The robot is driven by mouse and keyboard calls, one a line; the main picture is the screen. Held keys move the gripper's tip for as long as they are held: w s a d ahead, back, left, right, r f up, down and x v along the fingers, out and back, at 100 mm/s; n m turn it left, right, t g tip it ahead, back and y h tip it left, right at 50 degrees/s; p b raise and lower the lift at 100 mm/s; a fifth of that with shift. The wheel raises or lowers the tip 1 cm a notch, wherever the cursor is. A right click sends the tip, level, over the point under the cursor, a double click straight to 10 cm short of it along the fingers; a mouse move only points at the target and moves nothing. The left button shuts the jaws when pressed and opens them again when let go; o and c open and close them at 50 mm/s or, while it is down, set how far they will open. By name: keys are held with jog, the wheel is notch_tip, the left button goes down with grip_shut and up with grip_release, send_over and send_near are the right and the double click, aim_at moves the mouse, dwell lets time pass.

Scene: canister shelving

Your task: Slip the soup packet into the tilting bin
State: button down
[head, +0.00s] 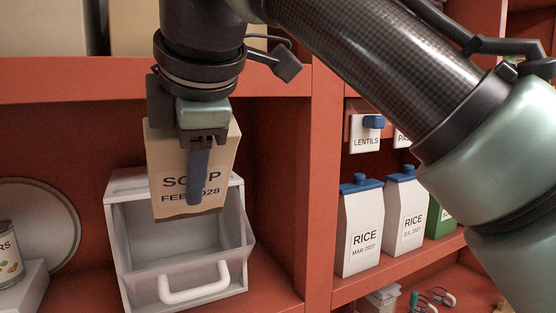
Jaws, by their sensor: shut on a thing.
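The soup packet (222,165) is tan and reads SOUP with a date partly hidden behind a finger. My gripper (198,175) points down and is shut on the soup packet from above, one blue-grey finger showing across its front. The packet hangs upright, slightly tilted. The tilting bin (196,268) is white, with a handle on its front, and is tipped open on the red shelf. In the picture the packet's lower edge overlaps the bin's open mouth; I cannot tell how deep it is inside.
A round plate (40,215) and a can (10,252) stand left of the bin. A red upright divider (320,180) is to the right. Beyond it are rice cartons (361,228) with blue caps and a lentils box (365,140). A shelf edge (90,80) runs above.

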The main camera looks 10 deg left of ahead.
jog(key=shift+x, duration=6.15)
jog(key=shift+c, duration=1.8)
grip_release()
jog(key=shift+s, duration=0.1)
jog(key=shift+d, duration=0.1)
